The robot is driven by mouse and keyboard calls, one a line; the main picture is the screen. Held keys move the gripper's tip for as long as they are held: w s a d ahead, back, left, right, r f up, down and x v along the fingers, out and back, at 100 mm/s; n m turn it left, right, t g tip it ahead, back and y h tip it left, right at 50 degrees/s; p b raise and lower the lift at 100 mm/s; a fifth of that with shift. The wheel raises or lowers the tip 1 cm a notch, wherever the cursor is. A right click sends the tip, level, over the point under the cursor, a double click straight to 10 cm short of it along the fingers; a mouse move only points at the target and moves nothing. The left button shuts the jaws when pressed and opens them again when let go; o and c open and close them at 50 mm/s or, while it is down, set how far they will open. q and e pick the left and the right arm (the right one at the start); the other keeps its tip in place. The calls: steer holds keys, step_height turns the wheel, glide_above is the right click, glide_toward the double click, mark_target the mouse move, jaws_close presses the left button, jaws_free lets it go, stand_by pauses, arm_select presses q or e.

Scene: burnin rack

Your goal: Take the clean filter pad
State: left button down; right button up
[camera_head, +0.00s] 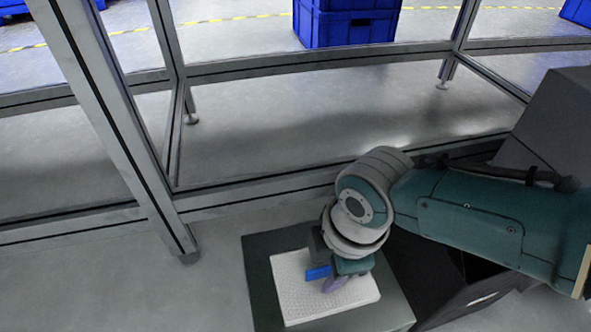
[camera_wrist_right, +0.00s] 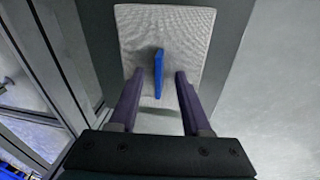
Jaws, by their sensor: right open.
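The clean filter pad is a white, textured square (camera_head: 292,291) with a blue upright tab (camera_head: 318,272) at its middle. It lies flat on a dark grey stand. The pad (camera_wrist_right: 190,40) and its blue tab (camera_wrist_right: 159,72) also show in the right wrist view. My right gripper (camera_head: 334,285) is over the pad and partly hides it in the head view. In the right wrist view its two purple fingers (camera_wrist_right: 158,80) are open, one on each side of the tab's line, with gaps on both sides. My left gripper is not in view.
The dark grey stand (camera_head: 262,276) has a narrow bare rim around the pad. A black box (camera_head: 470,300) stands to its right. A metal frame (camera_head: 115,120) with posts and rails runs behind and to the left. Blue crates (camera_head: 345,25) stand beyond it.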

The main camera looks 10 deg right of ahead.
steer(key=shift+r, duration=0.1)
jaws_close()
stand_by(0.5)
